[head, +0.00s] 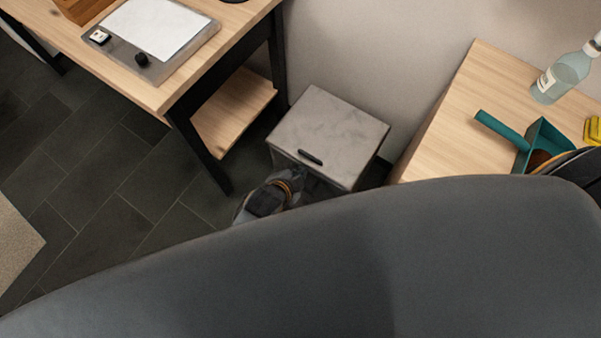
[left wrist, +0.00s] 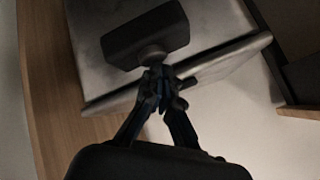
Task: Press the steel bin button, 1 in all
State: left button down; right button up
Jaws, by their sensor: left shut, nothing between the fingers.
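The steel bin (head: 335,118) is a grey box with a flat lid, standing on the floor between two wooden pieces of furniture. A dark oblong piece, which looks like its button (head: 311,157), sits at the lid's front edge. My left gripper (head: 299,174) is just in front of and below that piece, shut and empty. In the left wrist view, the closed fingertips (left wrist: 160,75) are close to the dark piece (left wrist: 146,37) and the lid edge of the bin (left wrist: 215,53). I cannot tell whether they touch. My right gripper is not in view.
A wooden desk (head: 150,92) with dark legs and a low shelf (head: 233,112) stands to the bin's left. A wooden top (head: 450,130) at the right holds a bottle (head: 566,75) and a teal dustpan (head: 538,140). Dark tiled floor (head: 110,165) is open at the left.

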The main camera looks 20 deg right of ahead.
pick_arm(q)
jog(key=shift+f, duration=0.35)
dwell(0.4)
jog(key=shift+r+p, duration=0.95)
jog(key=shift+r, duration=0.05)
notch_tip(320, 180, up, 5)
jog(key=p, duration=0.5)
jog(key=shift+r, duration=0.1)
dwell(0.4)
